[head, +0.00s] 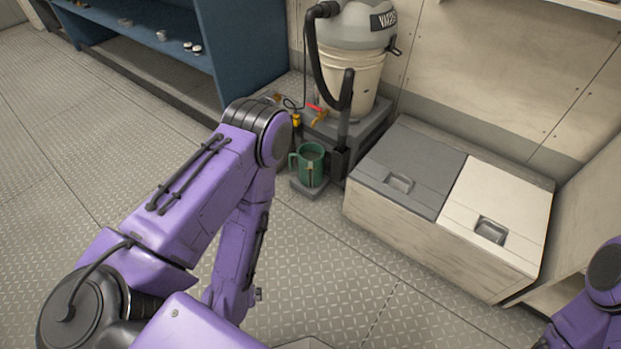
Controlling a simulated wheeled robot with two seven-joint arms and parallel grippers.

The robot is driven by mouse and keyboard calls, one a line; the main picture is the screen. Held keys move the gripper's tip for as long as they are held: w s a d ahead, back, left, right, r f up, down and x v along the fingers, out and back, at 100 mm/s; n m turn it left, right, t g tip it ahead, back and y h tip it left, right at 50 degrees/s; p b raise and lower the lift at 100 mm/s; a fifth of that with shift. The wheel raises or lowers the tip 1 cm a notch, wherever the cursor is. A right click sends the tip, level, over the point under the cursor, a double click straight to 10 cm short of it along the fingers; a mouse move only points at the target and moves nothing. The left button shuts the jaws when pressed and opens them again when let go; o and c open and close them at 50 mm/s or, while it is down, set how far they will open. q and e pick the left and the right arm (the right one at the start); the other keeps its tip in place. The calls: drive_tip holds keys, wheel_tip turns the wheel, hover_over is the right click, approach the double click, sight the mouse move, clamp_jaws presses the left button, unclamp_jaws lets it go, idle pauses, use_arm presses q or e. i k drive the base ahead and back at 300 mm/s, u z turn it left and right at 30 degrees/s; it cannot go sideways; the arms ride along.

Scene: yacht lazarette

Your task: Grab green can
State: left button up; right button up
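The green can (311,162) looks like a mug or jug with a handle on its left side. It stands upright on a small dark grey base on the floor, beside the vacuum and left of the storage box. My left arm's raised, bent joint is close to the can in the picture, just to its left. That arm then runs down towards the bottom of the picture, and its gripper is not visible. Only part of my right arm shows at the lower right edge, and its gripper is out of view. Neither gripper is seen at the can.
A vacuum with a cream bucket (350,78) and black hose stands behind the can. A low box with grey (405,165) and white (497,212) lids is at right. A blue shelf (243,60) stands at the back left. The metal floor (325,270) before the can is clear.

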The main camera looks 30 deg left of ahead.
sight(310, 155)
drive_tip(key=u, duration=0.2)
drive_tip(key=k, duration=0.3)
drive_tip(key=u, duration=2.9)
drive_tip(key=i, duration=0.1)
drive_tip(key=z, duration=1.35)
drive_tip(key=i, duration=1.1)
drive_tip(key=z, duration=0.65)
drive_tip(key=i, duration=0.75)
drive_tip(key=z, duration=1.15)
drive_tip(key=i, duration=0.3)
drive_tip(key=z, duration=0.15)
